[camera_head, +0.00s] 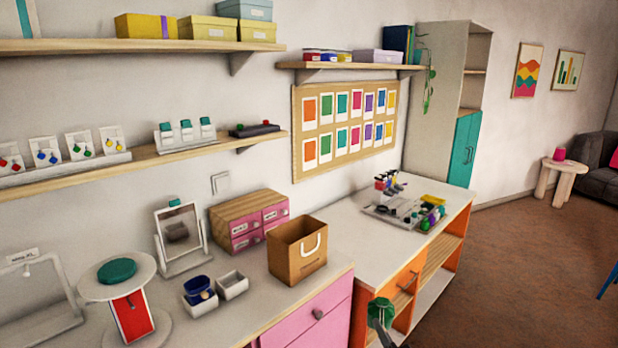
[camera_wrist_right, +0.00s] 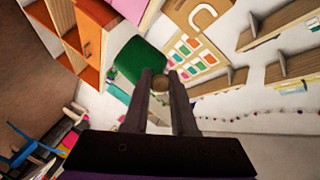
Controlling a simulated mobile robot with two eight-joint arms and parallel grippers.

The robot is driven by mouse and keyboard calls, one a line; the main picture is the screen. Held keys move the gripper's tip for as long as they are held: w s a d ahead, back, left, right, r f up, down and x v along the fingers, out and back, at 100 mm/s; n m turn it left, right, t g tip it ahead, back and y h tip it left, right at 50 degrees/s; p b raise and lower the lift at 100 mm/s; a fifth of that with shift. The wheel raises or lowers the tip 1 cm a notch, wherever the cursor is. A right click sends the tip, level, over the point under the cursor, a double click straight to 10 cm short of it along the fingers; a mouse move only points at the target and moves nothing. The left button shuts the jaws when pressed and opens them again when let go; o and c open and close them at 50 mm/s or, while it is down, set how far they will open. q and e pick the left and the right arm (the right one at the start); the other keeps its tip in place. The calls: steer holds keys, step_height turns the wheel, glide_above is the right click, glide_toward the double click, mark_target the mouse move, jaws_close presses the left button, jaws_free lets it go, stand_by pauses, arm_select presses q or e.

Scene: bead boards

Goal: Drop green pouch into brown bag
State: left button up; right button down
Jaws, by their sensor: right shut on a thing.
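The green pouch (camera_wrist_right: 138,60) is at the fingertips of my right gripper (camera_wrist_right: 158,80) in the right wrist view. In the head view, the pouch (camera_head: 381,311) and the right gripper (camera_head: 384,331) show small at the bottom edge, in front of the orange-framed cabinet. The brown bag (camera_head: 297,257) stands upright on the counter, open at the top, with a pale handle on its front. The bag also shows at the top of the right wrist view (camera_wrist_right: 187,14). The pouch is apart from the bag, to its lower right in the head view. My left gripper is not in view.
A pink drawer box (camera_head: 247,225) stands behind the bag, and two small trays (camera_head: 232,285) stand left of it. A mirror (camera_head: 182,238) and a round stand with a teal top (camera_head: 117,271) are farther left.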

arm_select(q)
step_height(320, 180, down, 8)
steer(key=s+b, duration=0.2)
steer(key=b, duration=0.4)
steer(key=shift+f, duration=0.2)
arm_select(e)
steer(key=s+f+m+g+h, duration=0.1)
steer(key=s+f+m+h, duration=0.2)
steer(key=f+h, duration=0.3)
step_height(320, 180, down, 4)
steer(key=shift+s+f+m+h, duration=0.15)
steer(key=shift+m+h, duration=0.15)
steer(key=shift+m, duration=0.6)
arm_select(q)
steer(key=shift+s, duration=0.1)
